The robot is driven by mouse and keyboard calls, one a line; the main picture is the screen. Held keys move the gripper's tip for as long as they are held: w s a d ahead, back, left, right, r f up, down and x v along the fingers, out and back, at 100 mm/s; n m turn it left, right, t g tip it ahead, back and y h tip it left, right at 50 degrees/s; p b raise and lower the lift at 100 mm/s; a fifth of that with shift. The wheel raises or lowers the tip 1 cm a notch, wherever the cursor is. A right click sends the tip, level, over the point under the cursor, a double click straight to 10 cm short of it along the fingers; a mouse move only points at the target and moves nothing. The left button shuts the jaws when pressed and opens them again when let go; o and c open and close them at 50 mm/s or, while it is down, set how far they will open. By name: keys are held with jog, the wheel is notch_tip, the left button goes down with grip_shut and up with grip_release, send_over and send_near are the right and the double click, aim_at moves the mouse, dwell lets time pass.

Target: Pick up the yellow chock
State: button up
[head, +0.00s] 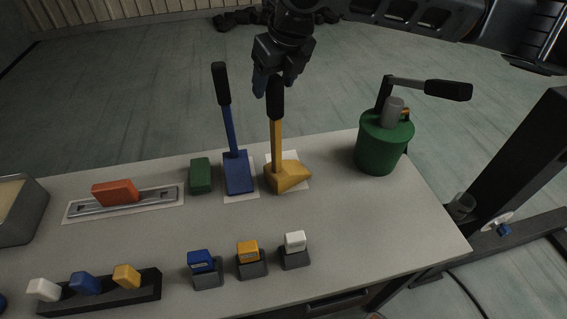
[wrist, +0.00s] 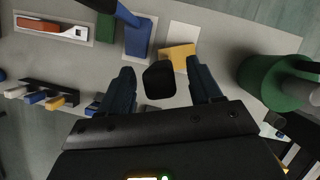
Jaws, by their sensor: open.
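The yellow chock (head: 290,177) is a wedge on the table with an upright yellow stem and a black grip (head: 275,101) on top. It stands partly on a white patch. My gripper (head: 273,82) is open above it, at the top of the grip. In the wrist view the black grip end (wrist: 159,80) shows between my two open fingers (wrist: 161,69), with visible gaps on both sides. The yellow wedge (wrist: 180,56) shows beyond it. How deep the grip sits between the fingers is hard to tell.
A blue chock (head: 239,174) with a tall black-gripped handle stands close left. A green block (head: 200,176) is beside it. A green canister (head: 383,145) with a lever stands right. An orange block (head: 115,192) sits on a rail. Several small coloured blocks line the front.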

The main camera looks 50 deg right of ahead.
jog(key=shift+x, duration=0.9)
grip_shut()
dwell(0.7)
jog(key=shift+w+r, duration=0.1)
jog(key=shift+r, duration=0.15)
